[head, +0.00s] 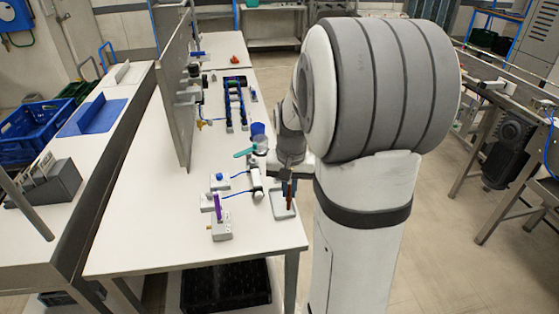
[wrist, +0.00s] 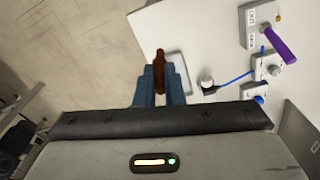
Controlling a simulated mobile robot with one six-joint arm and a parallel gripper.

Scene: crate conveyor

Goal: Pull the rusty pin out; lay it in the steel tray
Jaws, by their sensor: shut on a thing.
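The rusty pin (wrist: 159,68) is brown and held between the blue fingers of my gripper (wrist: 159,92) in the wrist view. In the head view the pin (head: 290,194) points down from my gripper (head: 289,184), over the steel tray (head: 279,209). The tray is a shallow grey rectangle near the right edge of the white table; in the wrist view it shows beside and behind the pin (wrist: 183,64). The pin appears above the tray; whether its lower end touches cannot be told. My arm partly hides the far end of the tray.
Left of the tray stand a grey block with a purple lever (head: 217,207) and a small box with a blue button (head: 219,179). A blue cup (head: 257,130) and teal handle (head: 245,153) are farther back. An upright grey panel (head: 180,95) stands along the table's left.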

